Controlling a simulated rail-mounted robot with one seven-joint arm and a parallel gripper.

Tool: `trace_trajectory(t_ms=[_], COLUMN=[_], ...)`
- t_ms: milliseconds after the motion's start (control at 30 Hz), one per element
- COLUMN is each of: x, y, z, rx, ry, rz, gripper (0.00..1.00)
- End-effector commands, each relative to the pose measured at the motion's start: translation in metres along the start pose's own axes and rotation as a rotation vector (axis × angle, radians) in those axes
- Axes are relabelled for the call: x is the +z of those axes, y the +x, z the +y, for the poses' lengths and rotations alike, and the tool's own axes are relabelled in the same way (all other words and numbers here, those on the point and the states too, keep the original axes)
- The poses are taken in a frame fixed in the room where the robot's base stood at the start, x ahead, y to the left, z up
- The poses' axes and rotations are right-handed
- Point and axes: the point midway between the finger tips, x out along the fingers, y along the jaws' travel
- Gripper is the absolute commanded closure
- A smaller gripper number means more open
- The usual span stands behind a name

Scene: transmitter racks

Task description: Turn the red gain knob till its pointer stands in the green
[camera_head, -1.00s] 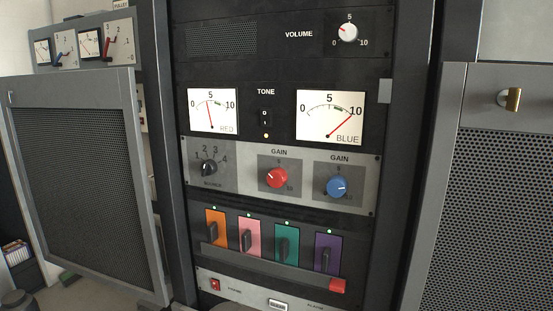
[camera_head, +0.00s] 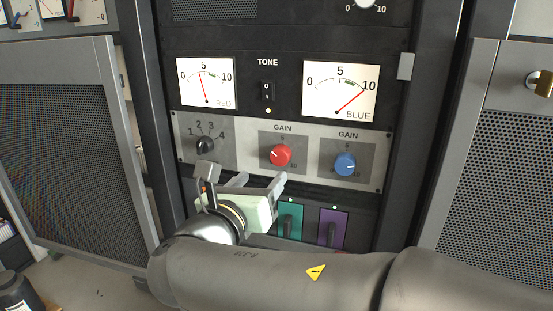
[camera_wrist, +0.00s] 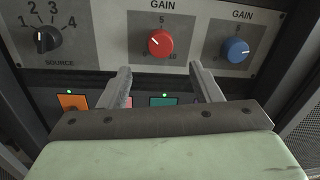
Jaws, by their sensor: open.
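The red gain knob (camera_head: 280,155) sits on the grey panel, under a GAIN label; it also shows in the wrist view (camera_wrist: 160,43), its pointer toward the upper left. The RED meter (camera_head: 206,82) above has its needle just left of 5, and its green band lies to the right of the needle. My gripper (camera_head: 262,181) is below and in front of the knob. Its two fingers are spread and empty in the wrist view (camera_wrist: 160,75), with the knob beyond and between them, apart from both.
The blue gain knob (camera_head: 345,164) is close on the right; the BLUE meter (camera_head: 341,89) reads near 10. The black source selector (camera_head: 205,145) is on the left. Coloured switches, including teal (camera_head: 289,220) and purple (camera_head: 332,228), lie below. Mesh doors (camera_head: 70,140) stand open at the sides.

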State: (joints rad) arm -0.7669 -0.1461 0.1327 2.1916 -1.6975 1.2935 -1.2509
Motion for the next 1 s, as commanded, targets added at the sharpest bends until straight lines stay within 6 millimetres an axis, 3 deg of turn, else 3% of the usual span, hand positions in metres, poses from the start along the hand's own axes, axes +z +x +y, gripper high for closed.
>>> trace_trajectory(t_ms=[200,400,833,867,1000], x=[0.000,0.000,0.000,0.000,0.000], y=[0.048,0.076,0.086,0.086,0.086], z=[-0.001,0.000,0.000,0.000,0.000], rx=[-0.004,-0.002,-0.001,0.000,0.000], ry=[0.000,0.000,0.002,0.002,0.001], rz=[0.002,0.001,0.001,0.001,0.001], gripper=[0.42,0.42,0.42,0.47,0.86])
